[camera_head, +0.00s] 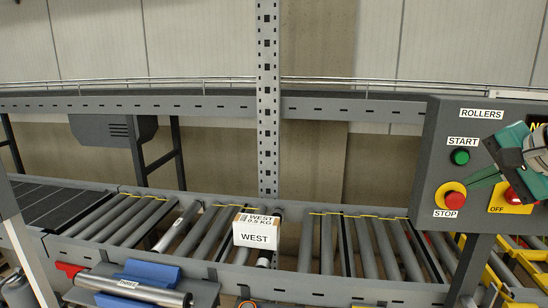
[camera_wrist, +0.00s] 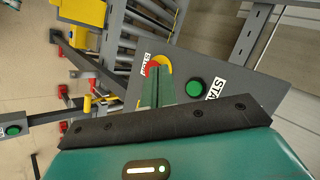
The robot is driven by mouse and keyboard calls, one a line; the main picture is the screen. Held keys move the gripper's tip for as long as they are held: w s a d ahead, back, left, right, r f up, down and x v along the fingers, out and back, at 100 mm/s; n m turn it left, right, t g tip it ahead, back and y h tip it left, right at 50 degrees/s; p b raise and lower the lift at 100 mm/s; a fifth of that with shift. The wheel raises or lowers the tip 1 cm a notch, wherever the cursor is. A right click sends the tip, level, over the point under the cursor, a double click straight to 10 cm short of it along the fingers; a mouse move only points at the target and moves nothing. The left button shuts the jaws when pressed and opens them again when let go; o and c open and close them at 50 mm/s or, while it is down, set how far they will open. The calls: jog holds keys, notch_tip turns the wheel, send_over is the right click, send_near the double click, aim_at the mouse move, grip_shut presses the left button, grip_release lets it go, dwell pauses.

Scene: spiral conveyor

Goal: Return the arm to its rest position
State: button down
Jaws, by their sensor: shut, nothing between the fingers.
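My gripper (camera_head: 470,185) is at the right of the head view, in front of the control panel (camera_head: 437,150). Its green fingers are shut together with nothing between them, and their tips point at the red STOP button (camera_head: 453,200) on its yellow base. In the wrist view my gripper (camera_wrist: 157,72) covers part of the red STOP button (camera_wrist: 152,66). I cannot tell whether the tips touch it. The green START button (camera_head: 460,156) is above STOP; it also shows in the wrist view (camera_wrist: 194,87). My wrist partly hides another red control (camera_head: 513,196) by an OFF label.
A white box (camera_head: 257,231) marked WEST sits on the roller conveyor (camera_head: 330,245). A loose roller (camera_head: 130,287) lies in blue holders at the front left. A perforated upright post (camera_head: 268,100) stands behind the conveyor. Yellow rails (camera_head: 500,268) are at the lower right.

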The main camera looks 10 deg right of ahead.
jog(key=s+a+f+n+g, duration=0.1)
jog(key=s+a+f+n, duration=0.2)
jog(key=a+f, duration=0.5)
jog(key=s+a+f+n+g+h, duration=0.1)
jog(key=s+a+f+n, duration=0.2)
jog(key=a+f+n, duration=0.3)
jog(key=s+a+f+n+g, duration=0.1)
jog(key=s+a+f+n, duration=0.2)
jog(key=a+f, duration=0.8)
jog(key=shift+n+g, duration=0.4)
jog(key=shift+n, duration=0.4)
